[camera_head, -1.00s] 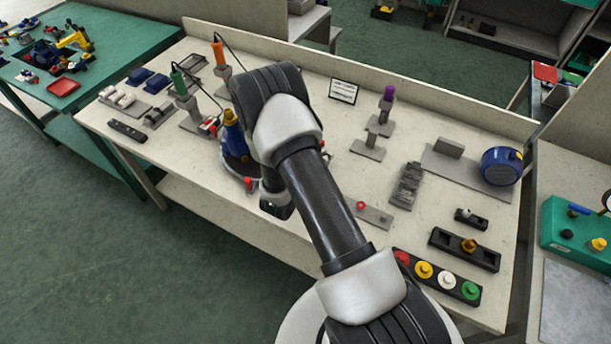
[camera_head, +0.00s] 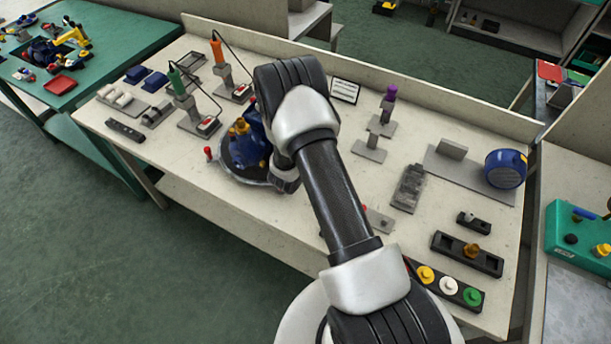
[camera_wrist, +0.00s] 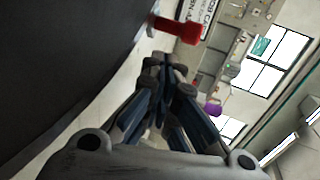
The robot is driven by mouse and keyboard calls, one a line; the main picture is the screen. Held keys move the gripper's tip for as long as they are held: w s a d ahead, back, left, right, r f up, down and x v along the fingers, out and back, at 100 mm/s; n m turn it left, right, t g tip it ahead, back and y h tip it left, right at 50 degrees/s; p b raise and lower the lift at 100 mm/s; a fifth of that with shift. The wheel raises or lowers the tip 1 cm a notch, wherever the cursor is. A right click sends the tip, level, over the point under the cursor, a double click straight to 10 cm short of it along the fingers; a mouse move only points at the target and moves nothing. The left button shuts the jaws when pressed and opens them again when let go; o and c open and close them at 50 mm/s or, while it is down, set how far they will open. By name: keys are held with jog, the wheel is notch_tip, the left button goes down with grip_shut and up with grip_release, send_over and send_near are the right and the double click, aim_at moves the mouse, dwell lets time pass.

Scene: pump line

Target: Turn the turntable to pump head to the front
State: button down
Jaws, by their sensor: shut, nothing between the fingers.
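The turntable (camera_head: 232,172) is a round dark plate with a pale rim on the left half of the bench, partly hidden by my arm. A blue pump with brass-coloured fittings (camera_head: 240,127) stands on it. A red peg (camera_head: 208,153) stands at its left edge. My gripper (camera_wrist: 165,65) is shut and empty in the wrist view. There the dark turntable side (camera_wrist: 60,70) fills the left, and a red peg (camera_wrist: 180,28) sticks out just beyond the fingertips. Contact with that peg cannot be told. In the head view the fingertips are hidden behind my wrist.
Green- and orange-handled tools (camera_head: 177,82) with cables stand behind the turntable. A purple-topped stand (camera_head: 388,95), a grey block (camera_head: 410,188) and a row of coloured buttons (camera_head: 447,286) lie to the right. The bench front left of my arm is clear.

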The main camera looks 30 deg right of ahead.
jog(key=shift+w+d, duration=0.2)
jog(key=shift+w, duration=0.25)
jog(key=shift+a, duration=0.1)
dwell(0.4)
